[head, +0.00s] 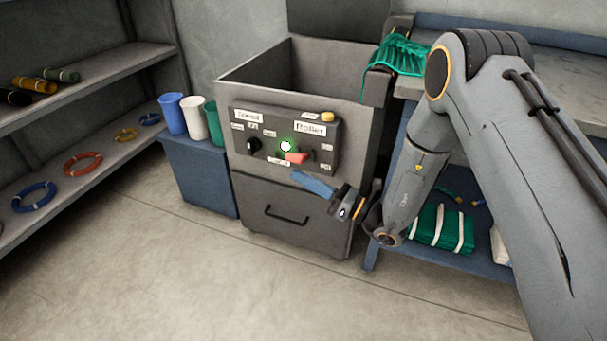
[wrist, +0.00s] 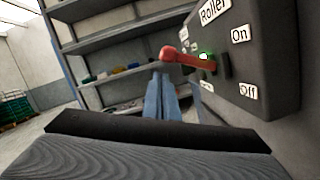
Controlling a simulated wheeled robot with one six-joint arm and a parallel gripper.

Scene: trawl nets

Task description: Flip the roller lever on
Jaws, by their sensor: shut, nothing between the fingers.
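The roller lever, a red handle (head: 296,157), sticks out from the dark control panel (head: 240,163) under the "Roller" label. In the wrist view the lever (wrist: 188,59) points left from the panel (wrist: 270,75), with "On" (wrist: 240,34) above "Off" (wrist: 248,91) on the right. I cannot tell exactly which setting it is at. A lamp (head: 286,146) beside it glows green-white. My gripper (head: 296,177) is shut and empty, with blue fingers just below the lever. In the wrist view the fingertips (wrist: 158,78) are under its red knob; contact is not clear.
A black speed knob (head: 253,145) and a yellow button (head: 327,117) are on the same panel. Several cups stand on a blue box (head: 198,170) at left. A blue workbench (head: 372,250) stands at right. The floor in front is clear.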

